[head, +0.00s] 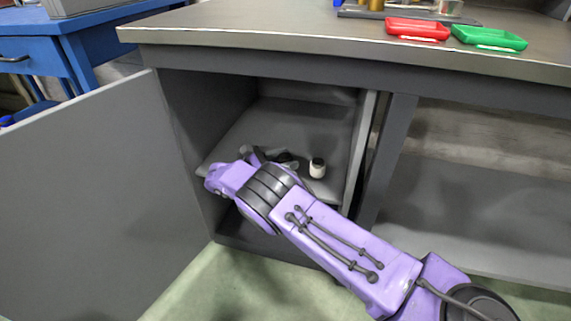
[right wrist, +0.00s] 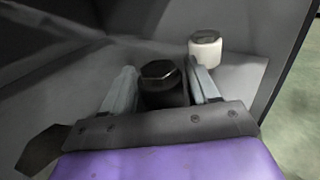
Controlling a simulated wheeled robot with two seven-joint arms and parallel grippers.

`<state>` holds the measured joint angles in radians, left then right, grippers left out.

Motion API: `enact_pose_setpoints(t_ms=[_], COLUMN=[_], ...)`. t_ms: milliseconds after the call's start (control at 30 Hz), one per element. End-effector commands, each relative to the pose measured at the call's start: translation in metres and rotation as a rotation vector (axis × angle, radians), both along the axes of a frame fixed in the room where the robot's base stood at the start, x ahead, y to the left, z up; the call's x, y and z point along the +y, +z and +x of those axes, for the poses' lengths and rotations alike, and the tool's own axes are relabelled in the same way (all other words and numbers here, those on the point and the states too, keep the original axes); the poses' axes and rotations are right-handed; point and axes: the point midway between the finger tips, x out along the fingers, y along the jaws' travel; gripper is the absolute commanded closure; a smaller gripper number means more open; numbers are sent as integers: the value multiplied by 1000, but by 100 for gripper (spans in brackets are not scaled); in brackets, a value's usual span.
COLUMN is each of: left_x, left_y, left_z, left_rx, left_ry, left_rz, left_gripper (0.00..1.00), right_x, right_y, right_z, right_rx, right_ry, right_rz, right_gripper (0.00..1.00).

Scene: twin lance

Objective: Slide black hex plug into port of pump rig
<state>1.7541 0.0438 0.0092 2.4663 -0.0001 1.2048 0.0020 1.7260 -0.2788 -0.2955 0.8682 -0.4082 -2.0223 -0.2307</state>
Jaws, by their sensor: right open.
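The black hex plug (right wrist: 160,84) shows in the right wrist view, with its hexagonal top facing up. My right gripper (right wrist: 162,72) is open, with one finger on each side of the plug; I cannot tell whether either finger touches it. In the head view my right gripper (head: 258,155) is inside the open cabinet, low over the shelf and partly hidden by my own wrist. Dark shapes (head: 287,160) beside it are too small to tell apart. I cannot make out the pump rig or its port. My left gripper is not in view.
A white jar with a dark top (head: 317,168) stands on the cabinet shelf (head: 295,122), right of the gripper. The cabinet door (head: 80,210) is swung open on the left. Above, the worktop (head: 250,35) carries a red tray (head: 417,29) and a green tray (head: 489,37).

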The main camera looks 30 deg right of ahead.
Motion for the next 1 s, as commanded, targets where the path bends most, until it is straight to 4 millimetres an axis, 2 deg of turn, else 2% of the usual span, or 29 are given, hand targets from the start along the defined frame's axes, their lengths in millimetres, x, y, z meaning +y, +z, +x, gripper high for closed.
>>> enact_pose_setpoints(t_ms=[267,400,433,767,933,1000], left_x=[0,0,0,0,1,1], left_y=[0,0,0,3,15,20], left_z=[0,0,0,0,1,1], left_rx=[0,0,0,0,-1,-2], left_ry=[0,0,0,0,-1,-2], left_rz=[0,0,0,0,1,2], left_gripper=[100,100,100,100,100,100], right_x=[-6,-6,-6,-6,-6,6], right_y=[0,0,0,7,36,49], right_z=[-2,-2,-2,-1,-1,-1], right_rx=[0,0,0,-1,-2,-2], right_ry=[0,-1,-1,0,0,4], right_rz=[2,1,1,0,-2,-1], right_gripper=[40,86,89,89,89,89])
